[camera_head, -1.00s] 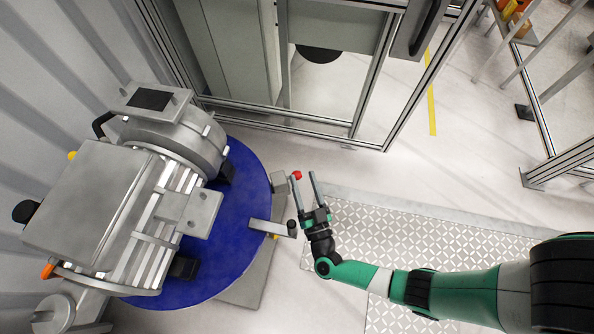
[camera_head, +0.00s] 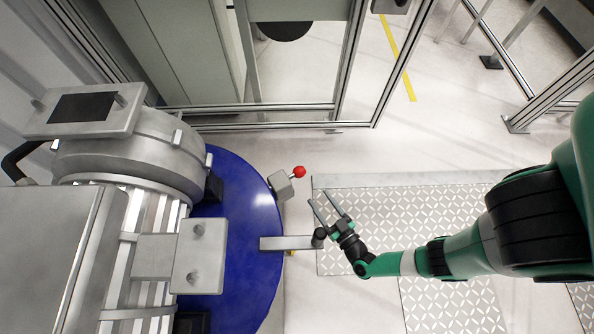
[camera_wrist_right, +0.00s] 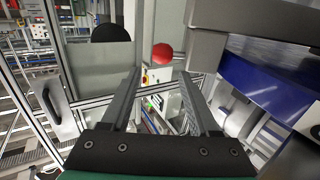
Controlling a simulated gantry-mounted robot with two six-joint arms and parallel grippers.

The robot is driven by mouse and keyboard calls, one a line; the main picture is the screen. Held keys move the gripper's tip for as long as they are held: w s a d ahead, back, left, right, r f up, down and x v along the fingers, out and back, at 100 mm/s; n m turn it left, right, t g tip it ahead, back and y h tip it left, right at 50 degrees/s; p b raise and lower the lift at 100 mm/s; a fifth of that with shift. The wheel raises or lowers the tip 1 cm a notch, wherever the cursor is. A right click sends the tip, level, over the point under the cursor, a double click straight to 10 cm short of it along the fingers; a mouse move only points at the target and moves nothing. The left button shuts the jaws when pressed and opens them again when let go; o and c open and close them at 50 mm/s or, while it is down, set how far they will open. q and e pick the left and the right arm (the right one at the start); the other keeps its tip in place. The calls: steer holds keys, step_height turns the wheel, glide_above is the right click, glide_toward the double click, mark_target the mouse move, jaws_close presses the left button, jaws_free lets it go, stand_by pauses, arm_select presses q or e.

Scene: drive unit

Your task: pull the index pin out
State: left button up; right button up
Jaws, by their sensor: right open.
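The index pin shows as a red ball knob (camera_head: 299,172) on a short stem at a grey block (camera_head: 281,186) by the rim of the blue round table (camera_head: 245,210). The pin's shaft inside the block is hidden. My right gripper (camera_head: 321,198) is open and empty, just below and right of the knob, apart from it. In the right wrist view the red knob (camera_wrist_right: 162,54) appears beyond the fingertips (camera_wrist_right: 159,75), in line with the gap between them. My left gripper is not in view.
A grey drive unit (camera_head: 150,160) stands on the blue table. A flat grey lever (camera_head: 288,243) with a black knob juts out close to my right gripper. A framed glass door (camera_head: 290,80) stands behind. The patterned floor plate (camera_head: 430,215) is clear.

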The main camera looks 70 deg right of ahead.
mark_target(300, 174)
steer(key=b+x, duration=0.3)
steer(key=x, duration=0.8)
steer(key=shift+w+b, duration=0.35)
steer(key=shift+w+d, duration=0.15)
steer(key=shift+w, duration=0.05)
steer(key=shift+r, duration=0.1)
jaws_close()
stand_by(0.6)
